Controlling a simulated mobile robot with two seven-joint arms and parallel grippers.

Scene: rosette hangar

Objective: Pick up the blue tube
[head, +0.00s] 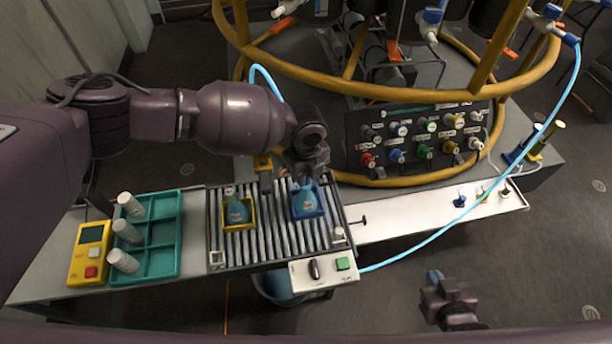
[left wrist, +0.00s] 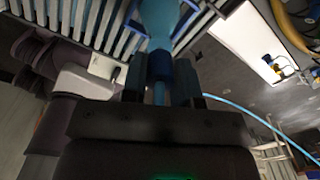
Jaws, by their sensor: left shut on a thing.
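The blue tube (head: 304,199), with a rounded light-blue body and a narrow neck, is at a small dark-blue tray (head: 314,213) on the roller conveyor. My left gripper (head: 297,173) reaches down over it from above. In the left wrist view the fingers (left wrist: 160,85) are shut on its neck, just by a darker blue collar (left wrist: 159,64); its body (left wrist: 160,20) extends beyond them. I cannot tell whether its base is clear of the tray. My right gripper (head: 445,299) is low at the right over the floor, and its jaw state is unclear.
A similar blue piece (head: 238,212) sits in a yellow tray (head: 226,226) on the conveyor (head: 277,243). A teal rack (head: 161,262) with white capped cylinders and a yellow device (head: 90,253) stand left. A knob panel (head: 420,140) and yellow ring frame stand behind. A light-blue hose (head: 440,233) crosses right.

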